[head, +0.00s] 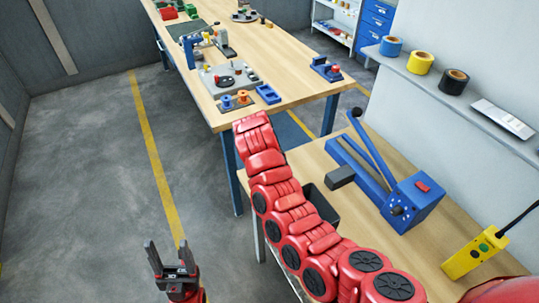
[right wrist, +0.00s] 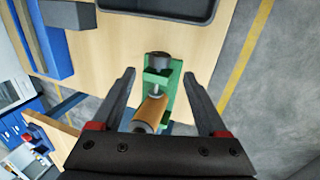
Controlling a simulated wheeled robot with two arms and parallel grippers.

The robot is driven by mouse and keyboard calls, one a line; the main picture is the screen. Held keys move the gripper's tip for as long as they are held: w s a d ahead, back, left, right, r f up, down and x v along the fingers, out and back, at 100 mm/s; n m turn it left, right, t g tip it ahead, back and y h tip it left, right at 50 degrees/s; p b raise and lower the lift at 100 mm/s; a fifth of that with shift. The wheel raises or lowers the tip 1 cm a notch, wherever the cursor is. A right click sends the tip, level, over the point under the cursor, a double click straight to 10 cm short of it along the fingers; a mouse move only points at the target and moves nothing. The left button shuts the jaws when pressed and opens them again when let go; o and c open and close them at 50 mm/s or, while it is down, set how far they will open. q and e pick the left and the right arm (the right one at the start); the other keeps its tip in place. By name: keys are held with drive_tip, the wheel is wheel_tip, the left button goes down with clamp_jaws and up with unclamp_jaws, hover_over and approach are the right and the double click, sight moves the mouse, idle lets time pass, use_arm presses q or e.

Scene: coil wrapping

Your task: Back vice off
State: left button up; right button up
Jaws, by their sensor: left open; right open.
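In the right wrist view a small green vice (right wrist: 173,82) stands on the wooden bench, with a dark round screw knob (right wrist: 158,60) at its far end. A copper-coloured cylinder (right wrist: 151,111) lies at the vice, its grey end towards me. My right gripper (right wrist: 159,75) is open, one finger on each side of the vice, with a gap on both sides; I cannot tell its height above the bench. In the head view my red right arm hides the vice and that gripper. My left gripper (head: 171,258) is open and empty over the floor.
A blue lever machine (head: 410,201) and a yellow control box (head: 473,252) stand on the near bench (head: 455,218). A dark bin (head: 322,203) sits beside my right arm. The far table (head: 275,55) holds several parts. Tape rolls (head: 420,62) line the wall shelf.

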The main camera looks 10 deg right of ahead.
drive_tip(key=p+v, duration=0.3)
drive_tip(key=v, duration=0.6)
drive_tip(key=shift+r, duration=0.3)
drive_tip(key=shift+a, duration=0.15)
